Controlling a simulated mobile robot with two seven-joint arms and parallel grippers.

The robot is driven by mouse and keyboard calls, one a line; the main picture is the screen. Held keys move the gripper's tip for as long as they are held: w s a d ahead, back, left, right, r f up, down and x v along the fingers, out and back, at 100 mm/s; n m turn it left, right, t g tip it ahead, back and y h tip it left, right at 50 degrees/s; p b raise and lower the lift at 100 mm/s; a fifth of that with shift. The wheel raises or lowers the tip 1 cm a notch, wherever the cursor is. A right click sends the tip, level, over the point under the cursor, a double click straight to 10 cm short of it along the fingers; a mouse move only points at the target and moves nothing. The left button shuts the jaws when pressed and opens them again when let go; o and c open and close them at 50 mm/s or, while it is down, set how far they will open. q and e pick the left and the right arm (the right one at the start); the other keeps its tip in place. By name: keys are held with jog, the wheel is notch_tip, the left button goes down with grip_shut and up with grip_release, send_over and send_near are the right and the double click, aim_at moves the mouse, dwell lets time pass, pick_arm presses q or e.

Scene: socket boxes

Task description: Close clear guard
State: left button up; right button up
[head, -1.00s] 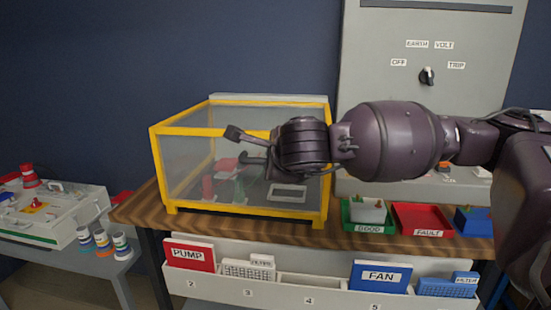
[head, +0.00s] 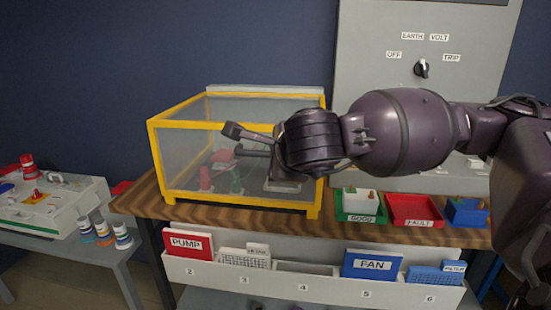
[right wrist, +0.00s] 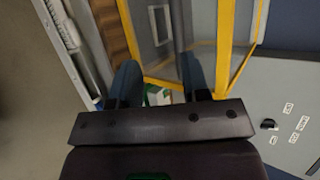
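The clear guard (head: 185,160) is a box of see-through panels in a yellow frame, standing on the wooden bench. Its front panel looks upright in the head view, but my right arm hides the right part, so I cannot tell whether it is fully closed. Red and green parts (head: 222,172) show inside. My right gripper (head: 234,141) is in front of the guard's upper front, its fingers apart and empty. In the right wrist view my fingers (right wrist: 158,80) straddle a gap, with the yellow frame (right wrist: 228,45) beyond them. My left gripper is not in view.
Right of the guard are a green tray (head: 362,217), a red tray (head: 415,222) and a blue bin (head: 467,213). A grey panel with a knob (head: 421,69) stands behind. A rack (head: 300,282) of labelled parts runs below. A case (head: 50,215) and bottles (head: 103,232) are left.

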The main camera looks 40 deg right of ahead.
pick_arm(q)
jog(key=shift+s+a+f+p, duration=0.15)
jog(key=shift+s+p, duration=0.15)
jog(key=shift+p, duration=0.2)
pick_arm(e)
jog(key=v, duration=0.3)
jog(key=shift+s+r, duration=0.15)
jog(key=shift+r, duration=0.05)
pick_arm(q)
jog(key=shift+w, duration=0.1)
